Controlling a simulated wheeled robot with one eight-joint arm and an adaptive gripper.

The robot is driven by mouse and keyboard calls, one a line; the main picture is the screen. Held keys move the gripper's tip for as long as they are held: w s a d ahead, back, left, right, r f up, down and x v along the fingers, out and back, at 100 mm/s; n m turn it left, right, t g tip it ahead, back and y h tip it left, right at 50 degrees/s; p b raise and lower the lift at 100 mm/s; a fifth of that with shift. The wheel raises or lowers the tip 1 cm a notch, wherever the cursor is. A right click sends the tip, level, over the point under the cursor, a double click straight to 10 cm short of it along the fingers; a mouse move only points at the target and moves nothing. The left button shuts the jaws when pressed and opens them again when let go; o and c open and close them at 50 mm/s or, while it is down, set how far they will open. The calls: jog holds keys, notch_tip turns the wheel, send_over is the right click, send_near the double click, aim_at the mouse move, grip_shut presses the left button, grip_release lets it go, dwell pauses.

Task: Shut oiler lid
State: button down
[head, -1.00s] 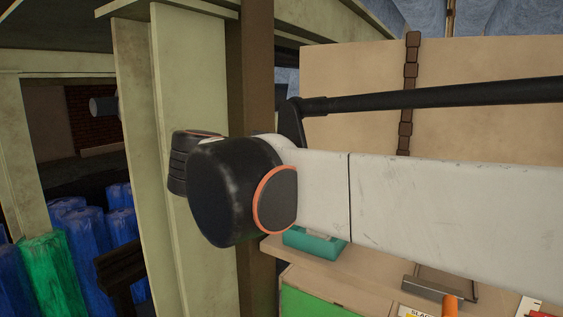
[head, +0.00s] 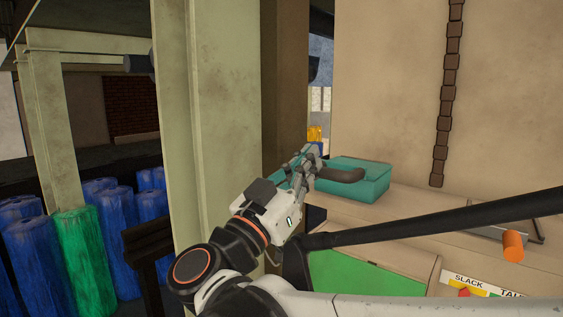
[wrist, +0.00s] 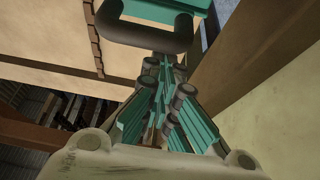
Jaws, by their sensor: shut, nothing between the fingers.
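The oiler looks to be the teal box (head: 368,190) with a dark curved handle (head: 343,174), on the beige ledge beside the post in the head view. Whether its lid is open or shut I cannot tell. My gripper (head: 308,158) is shut and empty at the box's left side, partly in front of it. In the wrist view the dark U-shaped handle (wrist: 150,38) lies just beyond my fingertips (wrist: 163,70), with part of the teal box (wrist: 158,10) behind it. I cannot tell whether the fingers touch the handle.
A pale post (head: 215,110) and a brown post (head: 287,100) stand close on the left of my gripper. A beige panel with a brown chain (head: 445,90) rises behind the ledge. An orange-handled lever (head: 513,245) and a green panel (head: 360,275) are at right and below.

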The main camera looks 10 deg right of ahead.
jog(key=shift+f, duration=0.15)
